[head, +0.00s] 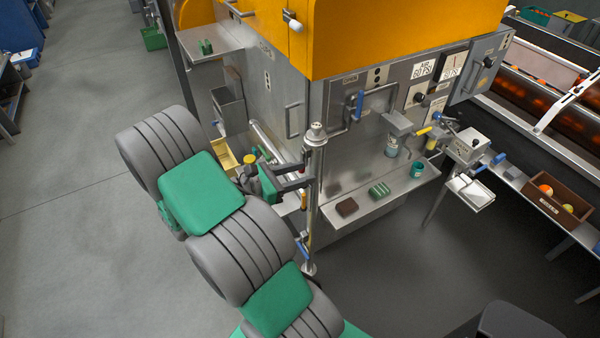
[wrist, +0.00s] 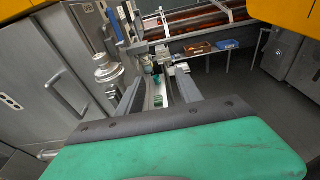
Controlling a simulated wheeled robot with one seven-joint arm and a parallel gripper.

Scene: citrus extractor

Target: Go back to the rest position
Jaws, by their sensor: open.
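My gripper (head: 306,176) is in front of the machine's corner, its dark fingers pointing right toward the metal post (head: 314,215). In the wrist view my gripper (wrist: 160,88) shows two grey fingers well apart, with nothing between them; the shelf shows farther off through the gap. The gripper is open and empty. The post is close to the fingertips in the head view; I cannot tell whether they touch. In the wrist view the post's round cap (wrist: 106,68) is left of the fingers.
A steel shelf (head: 345,218) holds a brown block (head: 347,207), a green striped block (head: 379,190) and a teal cup (head: 417,170). A wooden fruit box (head: 545,205) stands at right. A yellow bin (head: 224,158) is behind my arm. The floor (head: 75,215) at left is clear.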

